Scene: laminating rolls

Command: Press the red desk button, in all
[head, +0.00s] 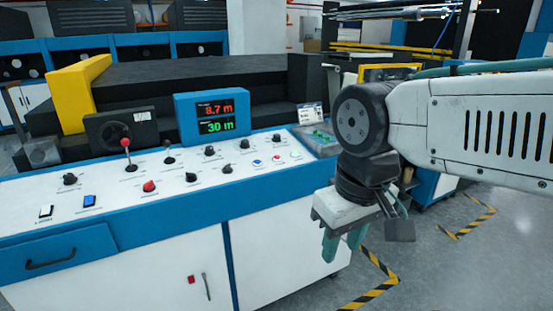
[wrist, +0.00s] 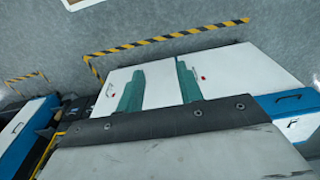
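The sloped control desk (head: 120,212) has a white top with blue edges. A small red button (head: 277,160) sits on its right part, between a blue button (head: 257,163) and a whitish-green one (head: 295,155). A larger red knob (head: 149,187) sits left of the middle; from here I cannot tell whether it is a button or a rotary switch.
A red-tipped lever (head: 125,145), several black knobs and a blue display box (head: 213,118) rise from the desk. A yellow guard (head: 78,92) stands at back left. The floor to the right has yellow-black striped markings (head: 372,290) and free room.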

